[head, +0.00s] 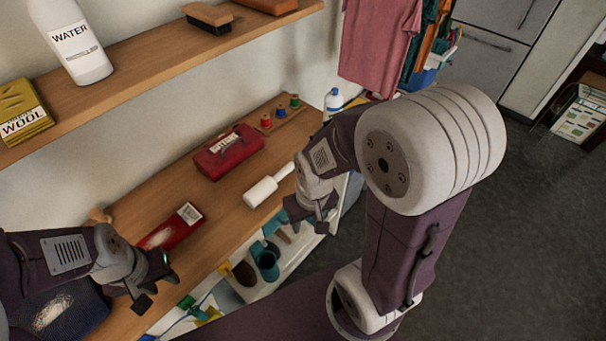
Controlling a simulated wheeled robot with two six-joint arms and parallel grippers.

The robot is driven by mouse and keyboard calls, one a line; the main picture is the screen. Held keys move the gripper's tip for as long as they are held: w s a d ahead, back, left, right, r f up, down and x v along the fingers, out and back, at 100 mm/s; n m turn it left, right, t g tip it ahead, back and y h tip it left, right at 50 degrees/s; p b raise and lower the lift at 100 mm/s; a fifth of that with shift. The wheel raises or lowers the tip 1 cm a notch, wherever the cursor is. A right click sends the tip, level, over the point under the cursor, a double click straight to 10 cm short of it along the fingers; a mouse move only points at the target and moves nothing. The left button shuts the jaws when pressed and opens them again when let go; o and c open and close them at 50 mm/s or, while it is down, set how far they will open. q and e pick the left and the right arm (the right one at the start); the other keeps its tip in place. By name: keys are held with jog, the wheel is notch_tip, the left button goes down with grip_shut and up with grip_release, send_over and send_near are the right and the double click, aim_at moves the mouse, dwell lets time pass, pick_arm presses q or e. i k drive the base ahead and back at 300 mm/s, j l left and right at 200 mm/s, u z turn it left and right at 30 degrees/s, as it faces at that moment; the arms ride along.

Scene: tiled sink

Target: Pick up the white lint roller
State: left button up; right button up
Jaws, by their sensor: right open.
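The white lint roller (261,192) lies on the wooden shelf near its front edge, its thinner handle pointing up and right. My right gripper (308,219) is open and empty, pointing down just right of the roller and past the shelf's front edge. It appears apart from the roller. My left gripper (157,291) looks open and empty, over the front edge at the lower left, well away from the roller.
On the wooden shelf (180,187) are a red toolbox (229,151), several small coloured spools (281,113) and a red box (170,228). An upper shelf (140,72) holds a water bottle (74,42).

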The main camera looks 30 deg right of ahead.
aim_at(267, 186)
jog(key=z, duration=0.6)
jog(key=i+l+u, duration=0.15)
jog(key=l+u, duration=0.25)
jog(key=l, duration=0.5)
jog(key=l+u, duration=0.4)
jog(key=l, duration=0.5)
jog(key=i, duration=0.05)
